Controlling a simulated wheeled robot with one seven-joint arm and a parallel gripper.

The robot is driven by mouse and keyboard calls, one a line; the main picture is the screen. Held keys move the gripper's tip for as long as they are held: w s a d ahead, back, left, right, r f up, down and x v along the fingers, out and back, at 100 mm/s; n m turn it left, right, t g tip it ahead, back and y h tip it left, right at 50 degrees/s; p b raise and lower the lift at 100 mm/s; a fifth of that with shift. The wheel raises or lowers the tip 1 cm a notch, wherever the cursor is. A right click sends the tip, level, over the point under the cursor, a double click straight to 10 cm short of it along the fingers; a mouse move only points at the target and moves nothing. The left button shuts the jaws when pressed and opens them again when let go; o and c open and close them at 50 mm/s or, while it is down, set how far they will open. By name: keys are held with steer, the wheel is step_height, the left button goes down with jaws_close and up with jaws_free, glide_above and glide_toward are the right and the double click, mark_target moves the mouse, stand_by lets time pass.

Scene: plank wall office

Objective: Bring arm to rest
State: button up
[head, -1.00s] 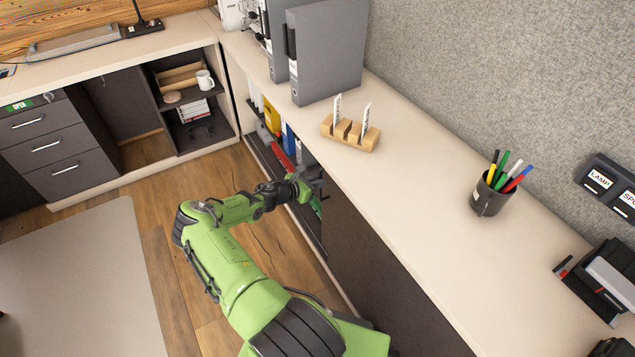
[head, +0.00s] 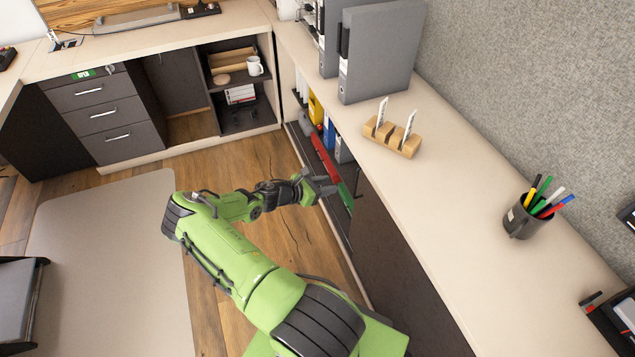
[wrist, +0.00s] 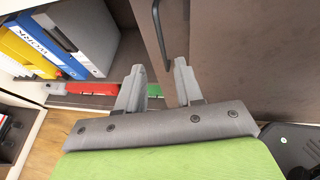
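My green arm reaches from the lower middle of the head view toward the shelf unit under the long counter. My gripper (head: 325,182) is at counter-front height beside the open shelf. In the wrist view the two grey fingers of my gripper (wrist: 159,68) stand apart with nothing between them. Red and green flat items (head: 325,158) lie along the shelf edge just beyond the fingers. They also show behind the fingers in the wrist view, as a red strip (wrist: 92,88) and a green piece at the fingers.
A dark cabinet door with a black handle (wrist: 162,35) is close to the fingers. The counter (head: 430,210) holds grey binders (head: 380,50), a wooden card holder (head: 392,137) and a pen cup (head: 527,217). Blue and yellow binders (wrist: 40,45) stand in the shelf. Open floor (head: 265,225) lies left of the shelf.

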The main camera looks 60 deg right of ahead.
steer(key=shift+v, duration=1.95)
steer(key=w+a+r+m+t+y+p, duration=0.3)
steer(key=w+a+r+m+y, duration=0.15)
steer(key=a+r, duration=0.7)
steer(key=w+a+r+m+t+y+p, duration=0.3)
steer(key=w+a+r+m+y, duration=0.15)
steer(key=a+r, duration=0.65)
steer(key=s+a+r+m+t+y+p, duration=0.1)
steer(key=s+a+r+t, duration=0.1)
steer(key=a+r, duration=0.4)
steer(key=s+a+r+m+t+y+p, duration=0.1)
steer(key=s+a+r, duration=0.25)
steer(key=r, duration=0.35)
steer(key=s+a+r+m+t+p, duration=0.1)
steer(key=s+a+r+t+p, duration=0.1)
steer(key=s+a+r, duration=0.5)
steer(key=shift+s+a+r+t+y, duration=0.35)
steer(key=shift+s+a+t, duration=0.3)
steer(key=shift+s, duration=0.55)
